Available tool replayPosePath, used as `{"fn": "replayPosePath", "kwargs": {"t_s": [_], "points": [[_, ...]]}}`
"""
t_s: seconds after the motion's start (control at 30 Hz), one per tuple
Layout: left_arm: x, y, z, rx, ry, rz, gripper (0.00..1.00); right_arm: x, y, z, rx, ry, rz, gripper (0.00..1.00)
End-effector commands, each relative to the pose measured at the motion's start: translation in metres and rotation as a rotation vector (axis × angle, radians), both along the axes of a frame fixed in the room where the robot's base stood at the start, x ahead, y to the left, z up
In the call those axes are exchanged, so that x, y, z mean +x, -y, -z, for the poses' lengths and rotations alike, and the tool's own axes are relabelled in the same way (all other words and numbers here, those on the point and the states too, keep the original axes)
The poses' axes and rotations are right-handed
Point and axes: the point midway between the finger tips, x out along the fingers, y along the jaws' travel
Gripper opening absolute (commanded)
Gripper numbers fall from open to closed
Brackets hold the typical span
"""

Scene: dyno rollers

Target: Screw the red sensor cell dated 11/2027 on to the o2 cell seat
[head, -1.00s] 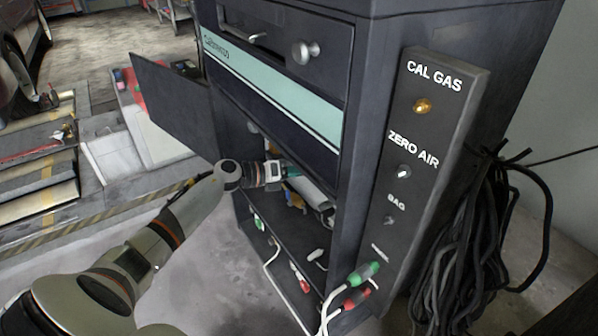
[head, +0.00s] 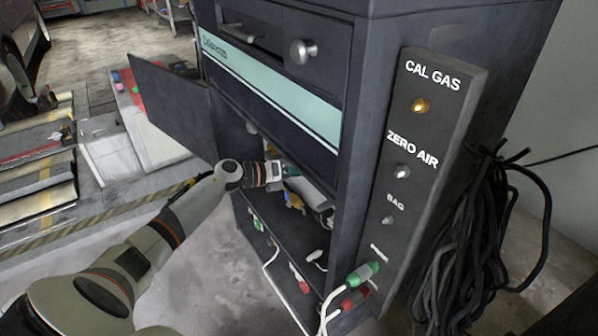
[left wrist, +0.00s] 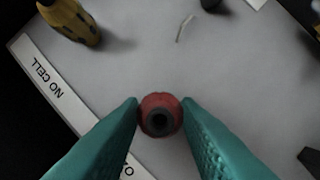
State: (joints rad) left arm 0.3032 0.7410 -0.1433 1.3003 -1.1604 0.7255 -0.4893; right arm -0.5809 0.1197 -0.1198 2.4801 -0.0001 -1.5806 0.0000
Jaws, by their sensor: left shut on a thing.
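My left gripper (left wrist: 160,112) is shut on a small red round part with a dark centre, the red sensor cell (left wrist: 147,103), seen end-on in the left wrist view. No date can be read on it. In the head view my left arm reaches into the open bay of the dark cabinet, where the left gripper (head: 287,170) is small and partly hidden. Below the cell lies a pale surface with a white label strip reading "NO CELL" (left wrist: 45,88). Another lettered end of the strip shows by the left finger, partly hidden. The o2 cell seat cannot be made out. My right gripper is not in view.
A yellow and dark object (left wrist: 72,22) stands at the upper left of the wrist view. The cabinet (head: 345,110) has an open door (head: 165,105) at left. Green (head: 362,272) and red (head: 354,298) cable plugs and a black cable bundle (head: 475,245) are at right.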

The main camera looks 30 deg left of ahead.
Motion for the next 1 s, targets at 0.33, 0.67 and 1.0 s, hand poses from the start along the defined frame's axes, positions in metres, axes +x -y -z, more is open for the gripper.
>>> {"fn": "replayPosePath", "kwargs": {"t_s": [0.33,0.67,1.0], "points": [[0.004,0.001,-0.001,0.0,0.002,-0.001,0.06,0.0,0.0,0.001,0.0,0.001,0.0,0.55],[0.004,0.003,-0.003,0.364,0.15,0.005,0.06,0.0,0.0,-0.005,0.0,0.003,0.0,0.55],[0.005,0.002,-0.002,0.633,0.262,-0.001,0.06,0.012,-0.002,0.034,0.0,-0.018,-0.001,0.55]]}}
